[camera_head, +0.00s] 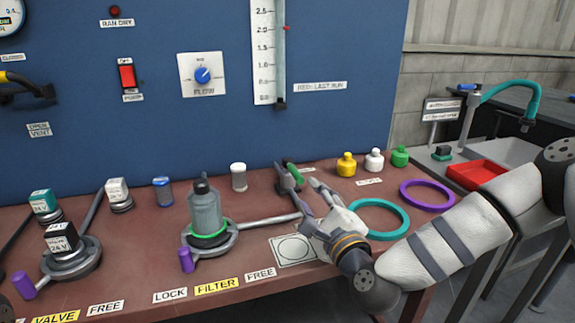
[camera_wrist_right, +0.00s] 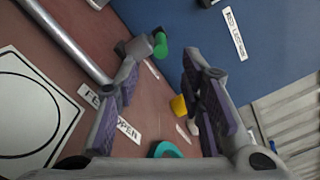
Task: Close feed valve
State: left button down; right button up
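The feed valve's green handle (camera_head: 293,172) sits on the table near the blue panel, at the end of a grey pipe. In the right wrist view the green handle (camera_wrist_right: 161,46) points away from its grey body (camera_wrist_right: 138,48), beside a label (camera_wrist_right: 112,112) reading FEED OPEN, partly covered by a finger. My right gripper (camera_head: 305,190) is open, its purple-padded fingers spread, and it partly hides the valve in the head view. In the right wrist view the gripper (camera_wrist_right: 165,75) has nothing between its pads; the handle appears beyond the fingertips. Contact cannot be told.
A grey bottle (camera_head: 205,210) stands in a green-ringed holder left of my right gripper. A square plate with a circle (camera_head: 294,249) lies in front. Teal (camera_head: 378,220) and purple (camera_head: 427,195) rings and small yellow (camera_head: 346,165), white and green bottles are to the right.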

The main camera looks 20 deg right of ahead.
aim_at(297, 177)
jog(key=w, duration=0.5)
jog(key=w+b, duration=0.1)
jog(key=w, duration=0.3)
jog(key=shift+w+a, duration=0.2)
jog(key=shift+w, duration=0.2)
jog(key=shift+w+r, duration=0.1)
jog(key=shift+w, duration=0.35)
grip_shut()
